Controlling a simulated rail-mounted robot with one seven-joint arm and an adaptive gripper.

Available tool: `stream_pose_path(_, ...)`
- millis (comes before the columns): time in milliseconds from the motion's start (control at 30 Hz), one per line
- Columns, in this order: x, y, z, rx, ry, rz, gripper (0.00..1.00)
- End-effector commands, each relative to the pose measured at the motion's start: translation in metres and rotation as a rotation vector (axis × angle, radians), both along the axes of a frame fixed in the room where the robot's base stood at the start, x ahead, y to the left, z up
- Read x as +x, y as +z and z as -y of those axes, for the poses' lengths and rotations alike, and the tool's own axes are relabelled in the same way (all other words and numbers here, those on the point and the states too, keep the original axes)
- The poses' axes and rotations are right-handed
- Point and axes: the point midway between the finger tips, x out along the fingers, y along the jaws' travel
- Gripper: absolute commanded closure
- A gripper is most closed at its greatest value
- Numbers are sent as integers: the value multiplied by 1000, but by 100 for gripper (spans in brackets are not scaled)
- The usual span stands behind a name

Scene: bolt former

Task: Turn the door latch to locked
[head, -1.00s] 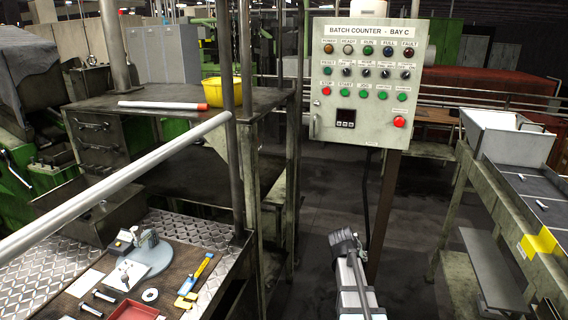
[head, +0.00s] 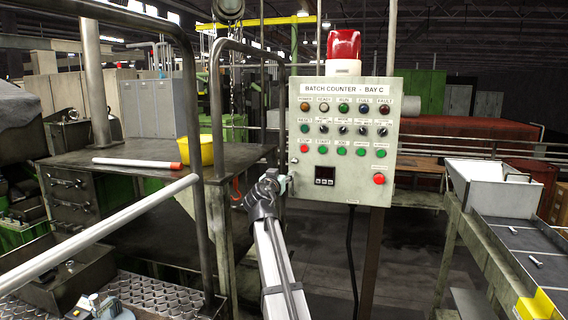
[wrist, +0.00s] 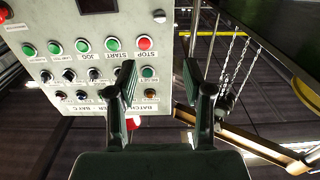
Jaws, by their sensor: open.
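The batch counter cabinet (head: 342,190) is a pale grey-green box on a post, with its front door facing me. A small grey latch (wrist: 158,15) is at the top of the wrist view, near the cabinet's edge and beyond the stop button; the picture there is upside down. Its turn position is too small to tell. My gripper (head: 279,184) is beside the cabinet's lower left edge in the head view. In the wrist view my gripper (wrist: 174,78) is open and empty, its fingers apart. The latch lies past the fingertips, not between them.
Lamps, knobs and buttons, including a red stop button (wrist: 145,43), cover the door. A red beacon (head: 344,45) stands on top. A metal rail frame (head: 214,120) and bench (head: 130,160) stand left; a conveyor (head: 510,240) stands right. Chains (wrist: 232,65) hang beside the cabinet in the wrist view.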

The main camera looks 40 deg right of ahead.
Motion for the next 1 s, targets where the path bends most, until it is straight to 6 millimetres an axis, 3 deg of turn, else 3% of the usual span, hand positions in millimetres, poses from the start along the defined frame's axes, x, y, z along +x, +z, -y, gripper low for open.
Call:
stream_pose_path(267, 20, 3, 23, 9, -1, 5, 49)
stream_pose_path(800, 86, 4, 105, 10, -1, 4, 49)
stream_pose_path(1000, 102, 2, 126, 9, -1, 5, 49)
